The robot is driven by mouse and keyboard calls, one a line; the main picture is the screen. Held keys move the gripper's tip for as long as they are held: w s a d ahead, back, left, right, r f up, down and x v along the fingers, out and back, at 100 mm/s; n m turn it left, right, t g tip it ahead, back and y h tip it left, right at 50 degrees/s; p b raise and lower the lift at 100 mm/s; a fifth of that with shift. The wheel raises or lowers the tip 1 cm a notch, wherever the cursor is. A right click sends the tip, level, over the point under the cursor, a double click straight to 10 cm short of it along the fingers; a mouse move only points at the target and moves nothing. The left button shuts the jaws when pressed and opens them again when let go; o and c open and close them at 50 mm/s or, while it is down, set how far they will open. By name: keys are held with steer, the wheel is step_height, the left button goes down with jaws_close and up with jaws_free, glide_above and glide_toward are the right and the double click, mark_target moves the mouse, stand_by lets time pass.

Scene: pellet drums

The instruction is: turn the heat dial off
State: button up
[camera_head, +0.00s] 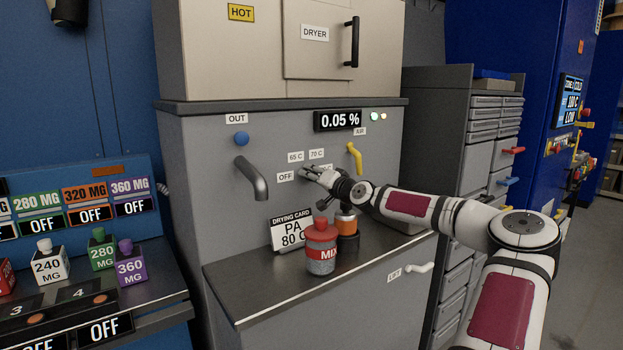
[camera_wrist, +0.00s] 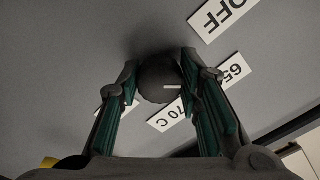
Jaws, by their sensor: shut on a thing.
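The heat dial (camera_wrist: 158,82) is a dark round knob on the grey dryer front, seen in the wrist view. Its short white mark lies on the right side of its face, roughly toward the 65 C label (camera_wrist: 231,74). The OFF label (camera_wrist: 222,16) is at upper right and the 70 C label (camera_wrist: 170,114) is below. My gripper (camera_wrist: 159,72) has one finger on each side of the dial and is shut on it. In the head view my gripper (camera_head: 308,174) covers the dial, just right of the OFF label (camera_head: 285,176).
A red-lidded MIX jar (camera_head: 321,252) and an orange-topped container (camera_head: 347,225) stand on the dryer's shelf below my arm. The drying card (camera_head: 291,231) leans behind them. A grey outlet pipe (camera_head: 252,178) is left of the labels; a yellow air lever (camera_head: 354,158) is right.

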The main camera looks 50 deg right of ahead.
steer(key=n, duration=0.4)
steer(key=shift+f+n, duration=0.15)
steer(key=shift+n, duration=0.15)
steer(key=shift+n+p, duration=0.6)
steer(key=shift+n, duration=1.6)
steer(key=o, duration=1.2)
steer(key=shift+s, duration=0.1)
steer(key=v, duration=1.1)
steer(key=shift+s+a, duration=0.15)
steer(key=shift+s, duration=0.25)
